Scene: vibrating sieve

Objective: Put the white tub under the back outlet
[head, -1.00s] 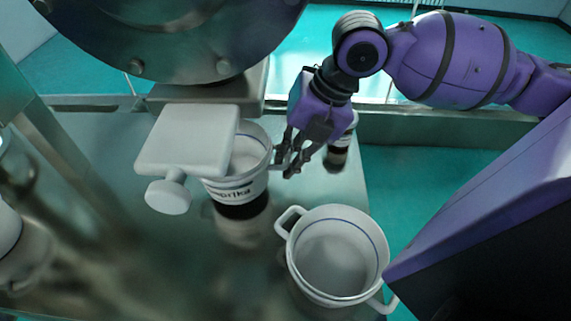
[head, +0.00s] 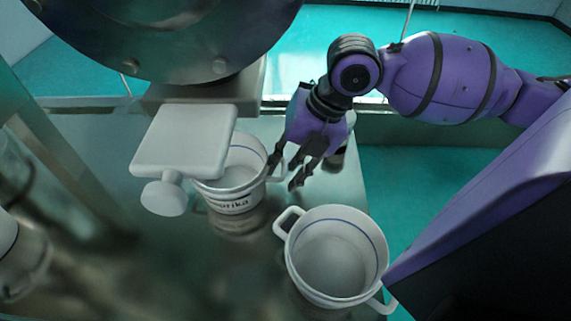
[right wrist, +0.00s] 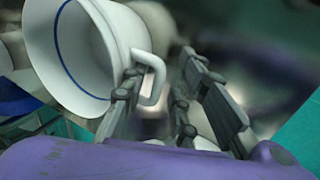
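The block hides part of the tub's left side. My right gripper (head: 284,172) is open at the tub's right handle. In the right wrist view the handle (right wrist: 152,80) of the tub (right wrist: 80,50) reaches between the spread fingers (right wrist: 172,100), nearer the left one. A second white tub (head: 335,255), with two handles and no label visible, stands at the front right. My left gripper is out of view.
The big metal sieve drum (head: 170,35) hangs over the back left. A round white knob (head: 164,197) sits before the block. A small jar (head: 345,150) stands behind my right gripper, partly hidden. The table's right edge lies close by.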

